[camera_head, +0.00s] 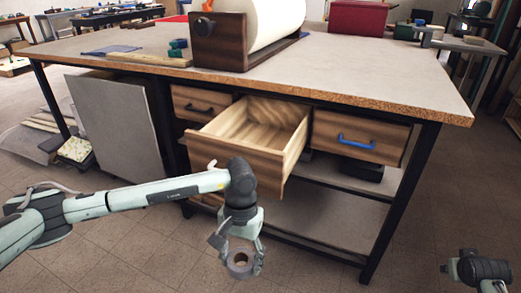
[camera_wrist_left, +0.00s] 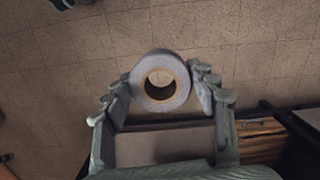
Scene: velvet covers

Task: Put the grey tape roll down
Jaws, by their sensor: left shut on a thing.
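The grey tape roll (camera_head: 240,264) is a short ring with a tan core. My left gripper (camera_head: 240,257) is shut on it and holds it in the air above the floor, in front of the open drawer. In the left wrist view the tape roll (camera_wrist_left: 160,82) sits between the two fingers of the left gripper (camera_wrist_left: 162,88), its hole facing the camera. The open wooden drawer (camera_head: 262,141) looks empty inside, though its near corner is partly hidden by my left arm. My right gripper is only partly in view at the lower right, and its fingers do not show clearly.
The workbench top (camera_head: 370,75) has a large white roll in a wooden holder (camera_head: 218,42), a red box (camera_head: 357,18) and small tools at the left. A closed drawer with a blue handle (camera_head: 357,142) is right of the open one. Much of the right benchtop is clear.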

